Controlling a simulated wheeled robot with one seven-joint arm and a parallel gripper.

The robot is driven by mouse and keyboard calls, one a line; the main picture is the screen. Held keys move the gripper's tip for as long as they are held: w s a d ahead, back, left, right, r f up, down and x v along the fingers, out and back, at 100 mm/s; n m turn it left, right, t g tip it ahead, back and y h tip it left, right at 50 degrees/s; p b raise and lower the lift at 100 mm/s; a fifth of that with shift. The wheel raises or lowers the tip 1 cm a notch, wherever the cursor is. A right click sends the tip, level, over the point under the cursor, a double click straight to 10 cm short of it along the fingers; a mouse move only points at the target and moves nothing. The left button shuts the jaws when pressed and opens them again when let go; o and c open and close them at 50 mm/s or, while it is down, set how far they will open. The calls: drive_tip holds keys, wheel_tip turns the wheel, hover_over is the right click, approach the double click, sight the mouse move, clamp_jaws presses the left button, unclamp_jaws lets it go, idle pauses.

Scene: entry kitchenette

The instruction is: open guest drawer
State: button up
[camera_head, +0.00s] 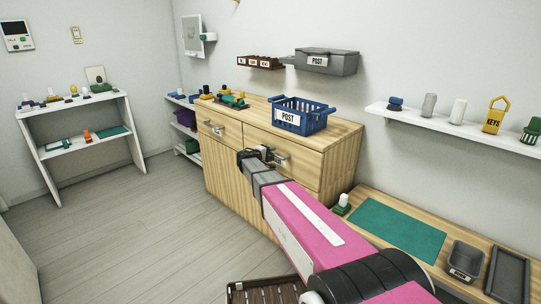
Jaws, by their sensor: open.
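A wooden cabinet (232,178) stands against the back wall with two drawers side by side at its top. The left drawer (228,138) has a metal handle and looks shut. The right drawer (302,168) also looks shut, and its handle (281,159) shows just right of my gripper. A label near each handle is too small to read, so I cannot tell which is the guest drawer. My gripper (262,154) is open in front of the right drawer's left part. My arm hides part of the cabinet front, and contact with the handle cannot be told.
A blue basket labelled POST (313,121) and several small items stand on the cabinet top. A low bench with a green mat (397,228) is at the right. A brown slatted crate (262,291) is on the floor at the front. The floor (135,225) at left is clear.

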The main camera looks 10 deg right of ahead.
clamp_jaws()
drive_tip(key=f+v, duration=0.2)
drive_tip(key=v, duration=1.2)
drive_tip(key=f+v, duration=0.3)
drive_tip(key=v, duration=1.1)
drive_tip(key=shift+s+a+f, duration=0.2)
drive_tip(key=shift+s+a, duration=0.2)
drive_tip(key=shift+a, duration=0.05)
unclamp_jaws()
drive_tip(key=v, duration=1)
drive_tip(key=shift+s+a, duration=0.2)
drive_tip(key=shift+a, duration=0.05)
